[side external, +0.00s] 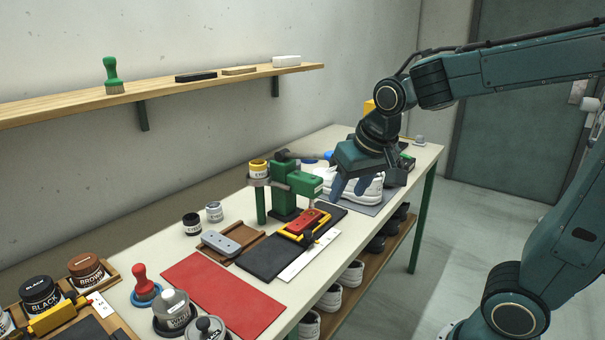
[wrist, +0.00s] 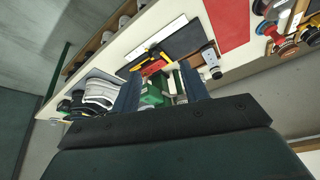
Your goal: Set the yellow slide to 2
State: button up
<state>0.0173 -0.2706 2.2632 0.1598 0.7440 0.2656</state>
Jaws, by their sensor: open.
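A yellow slide-like frame (side external: 293,237) sits around a red block (side external: 309,219) on a black mat, beside a white strip (side external: 308,256) whose markings are too small to read. The yellow frame also shows in the wrist view (wrist: 139,66), beyond my fingers, near the white strip (wrist: 160,43). My gripper (side external: 349,186) is open and empty, pointing down in front of the white shoe, behind and to the right of the frame and apart from it. In the wrist view my gripper (wrist: 160,72) has its two fingers spread.
A green press (side external: 287,190) stands just behind the yellow frame. White shoes (side external: 352,185) are close to my fingers. A red mat (side external: 223,293) lies nearer the front. Another yellow part (side external: 52,317) lies at lower left by the jars. A wooden shelf (side external: 160,92) runs along the wall.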

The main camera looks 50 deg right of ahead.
aim_at(308, 232)
jog(key=w+d+f+m+g+h, duration=0.1)
jog(key=w+d+f+m, duration=0.3)
jog(key=w+f, duration=0.3)
jog(key=w+d, duration=0.1)
jog(key=w, duration=0.3)
jog(key=shift+w+f+h, duration=0.3)
jog(key=shift+h, duration=0.1)
jog(key=shift+f, duration=0.1)
jog(key=shift+s+x, duration=0.2)
jog(key=shift+x, duration=6.55)
jog(key=shift+f, duration=0.1)
grip_shut()
